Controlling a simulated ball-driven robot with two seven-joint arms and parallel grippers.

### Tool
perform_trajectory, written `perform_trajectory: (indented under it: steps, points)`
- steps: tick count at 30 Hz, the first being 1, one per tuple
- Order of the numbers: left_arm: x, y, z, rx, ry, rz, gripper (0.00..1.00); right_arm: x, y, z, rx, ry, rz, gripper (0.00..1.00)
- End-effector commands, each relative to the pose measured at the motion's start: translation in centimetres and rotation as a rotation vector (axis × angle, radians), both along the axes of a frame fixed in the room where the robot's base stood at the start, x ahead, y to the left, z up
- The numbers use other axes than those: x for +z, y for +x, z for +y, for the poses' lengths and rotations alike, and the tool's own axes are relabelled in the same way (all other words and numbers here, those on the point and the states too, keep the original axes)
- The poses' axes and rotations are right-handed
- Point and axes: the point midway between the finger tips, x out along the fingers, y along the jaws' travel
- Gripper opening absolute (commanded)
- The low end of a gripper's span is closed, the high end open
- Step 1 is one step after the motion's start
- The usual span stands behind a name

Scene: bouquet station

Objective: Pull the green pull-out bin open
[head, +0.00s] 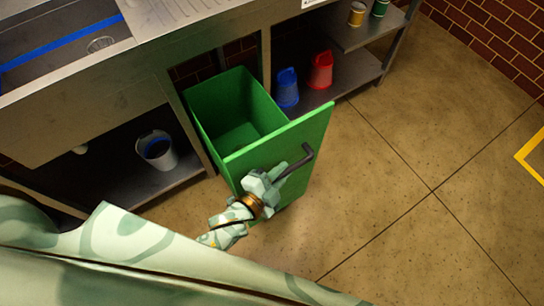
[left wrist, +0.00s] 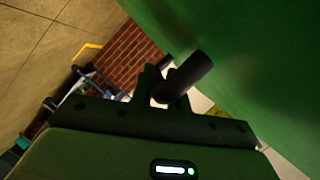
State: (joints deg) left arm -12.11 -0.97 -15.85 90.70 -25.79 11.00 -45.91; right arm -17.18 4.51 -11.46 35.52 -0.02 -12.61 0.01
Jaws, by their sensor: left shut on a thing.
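The green pull-out bin (head: 205,108) stands out from under the steel counter in the head view, its open top and empty-looking inside showing. Its green front panel (head: 312,128) faces the floor area and carries a dark bar handle (head: 305,158). My left gripper (head: 284,174) is shut on the handle, at the front of the panel. In the left wrist view the dark handle (left wrist: 190,75) passes between the fingers, beside the green panel (left wrist: 255,60). My right gripper is not in view.
A white bucket (head: 156,149) stands on the shelf to the left. The tiled floor (head: 400,170) right of the bin is clear.

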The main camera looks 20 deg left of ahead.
Motion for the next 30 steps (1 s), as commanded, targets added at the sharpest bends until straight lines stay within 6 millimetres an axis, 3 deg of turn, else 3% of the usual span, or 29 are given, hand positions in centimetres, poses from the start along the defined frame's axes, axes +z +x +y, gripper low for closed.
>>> perform_trajectory:
  steps: [6,17,18,19,30]
  points:
    - [-0.16,-0.9,-1.02,0.0,0.001,0.003,0.0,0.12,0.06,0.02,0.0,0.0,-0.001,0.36]
    - [-0.2,-0.95,-1.07,-0.001,0.002,0.004,0.0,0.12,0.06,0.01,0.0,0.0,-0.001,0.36]
    - [-0.19,-0.95,-1.07,-0.001,0.002,0.004,0.27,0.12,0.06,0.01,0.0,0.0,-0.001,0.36]
    - [-0.18,-0.93,-1.07,0.0,0.002,0.003,0.36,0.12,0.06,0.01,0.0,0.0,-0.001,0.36]
    - [-0.06,-0.85,-1.08,0.0,0.001,0.001,0.38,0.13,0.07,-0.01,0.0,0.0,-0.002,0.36]
